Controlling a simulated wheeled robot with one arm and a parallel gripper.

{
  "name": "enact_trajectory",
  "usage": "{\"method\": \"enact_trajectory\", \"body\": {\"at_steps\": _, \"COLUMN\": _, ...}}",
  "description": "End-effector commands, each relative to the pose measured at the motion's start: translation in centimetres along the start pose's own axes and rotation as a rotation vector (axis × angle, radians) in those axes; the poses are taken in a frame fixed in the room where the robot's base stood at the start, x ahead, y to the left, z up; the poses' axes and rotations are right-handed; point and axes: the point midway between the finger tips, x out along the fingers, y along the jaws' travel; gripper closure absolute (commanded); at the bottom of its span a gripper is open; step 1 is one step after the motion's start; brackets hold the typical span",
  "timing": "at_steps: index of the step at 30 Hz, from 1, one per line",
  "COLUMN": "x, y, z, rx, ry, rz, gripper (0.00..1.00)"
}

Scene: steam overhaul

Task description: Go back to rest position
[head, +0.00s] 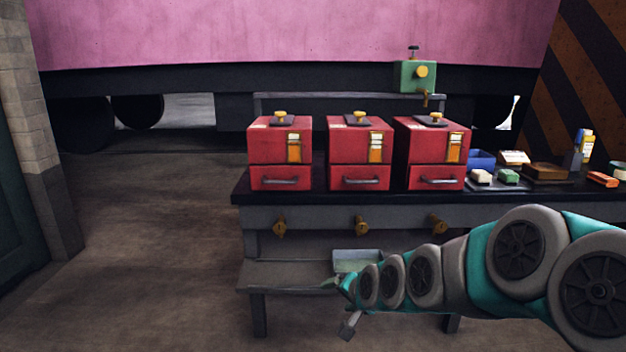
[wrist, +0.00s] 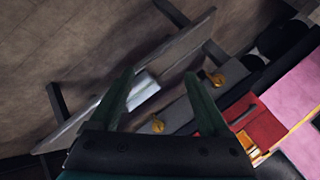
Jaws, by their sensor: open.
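My gripper (head: 340,304) is low in front of the workbench in the head view, at the end of my teal and grey arm, which reaches in from the right. In the wrist view my gripper (wrist: 158,88) has its two dark green fingers spread wide with nothing held between them. Beyond the fingers, the wrist view shows the low shelf, a pale tray and brass taps, all tilted. The gripper appears apart from these things.
Three red boxes (head: 359,150) with drawers stand on the dark workbench (head: 300,198). Brass taps (head: 361,225) stick out below its top. A pale tray (head: 358,260) rests on the lower shelf (head: 285,275). Small items and a blue bin (head: 481,159) sit right. The left floor is clear.

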Motion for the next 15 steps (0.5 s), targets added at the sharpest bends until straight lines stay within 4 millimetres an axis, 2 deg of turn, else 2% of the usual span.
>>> {"method": "enact_trajectory", "body": {"at_steps": 1, "x": -2.1, "y": 0.7, "z": 1.4, "rx": -0.062, "ry": -0.045, "rz": 0.049, "gripper": 0.2}}
{"method": "enact_trajectory", "body": {"at_steps": 5, "x": -7.2, "y": 4.1, "z": 5.7, "rx": -0.214, "ry": -0.194, "rz": 0.195, "gripper": 0.2}}
{"method": "enact_trajectory", "body": {"at_steps": 6, "x": -9.0, "y": 5.3, "z": 7.0, "rx": -0.256, "ry": -0.24, "rz": 0.239, "gripper": 0.2}}
{"method": "enact_trajectory", "body": {"at_steps": 8, "x": -11.7, "y": 7.0, "z": 8.8, "rx": -0.31, "ry": -0.313, "rz": 0.302, "gripper": 0.2}}
{"method": "enact_trajectory", "body": {"at_steps": 12, "x": -18.7, "y": 11.1, "z": 13.2, "rx": -0.411, "ry": -0.491, "rz": 0.436, "gripper": 0.2}}
{"method": "enact_trajectory", "body": {"at_steps": 15, "x": -23.2, "y": 13.4, "z": 15.9, "rx": -0.452, "ry": -0.611, "rz": 0.508, "gripper": 0.2}}
